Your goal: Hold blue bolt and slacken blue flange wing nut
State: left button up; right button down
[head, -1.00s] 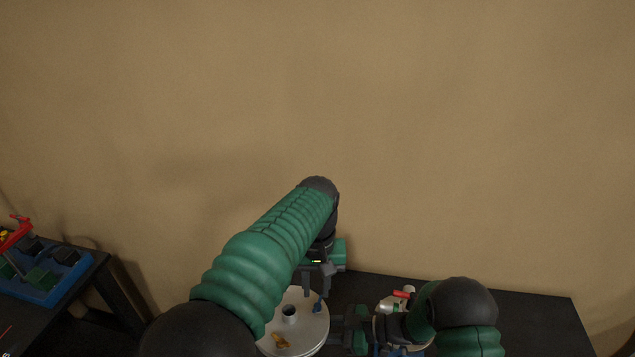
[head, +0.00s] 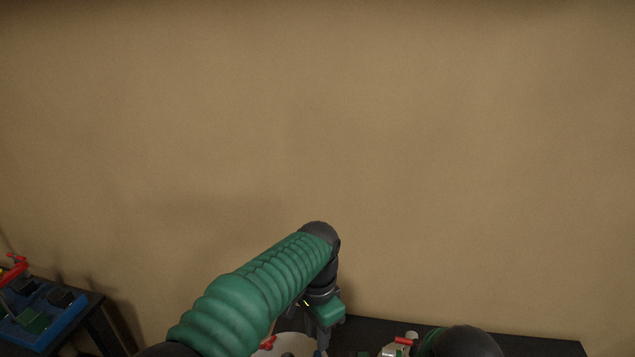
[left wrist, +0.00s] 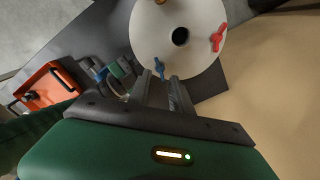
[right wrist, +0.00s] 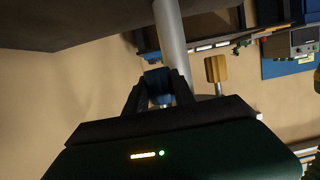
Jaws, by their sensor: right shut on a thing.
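The round white disc (left wrist: 150,35) has a dark central hole. It carries a red wing nut (left wrist: 218,38) at its right and a blue wing nut (left wrist: 158,67) at its near edge. My left gripper (left wrist: 161,78) points at this edge, its fingers apart, with the blue nut at the fingertips, closer to the left finger. In the head view the left gripper (head: 322,340) is above the disc, whose lower part is cut off. In the right wrist view my right gripper (right wrist: 160,79) is shut on the blue bolt (right wrist: 156,77), beside a grey post.
The grey post (right wrist: 171,35) stands close to my right gripper. A yellow bolt head (right wrist: 216,69) hangs to its right. An orange box (left wrist: 45,87) shows in the left wrist view. A side table with a blue tray (head: 50,330) is at far left. The wall fills the back.

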aim_at(317, 353)
pick_arm(q)
jog(key=shift+f, duration=2.2)
jog(key=shift+r, duration=0.1)
jog(key=shift+c, duration=0.4)
grip_shut()
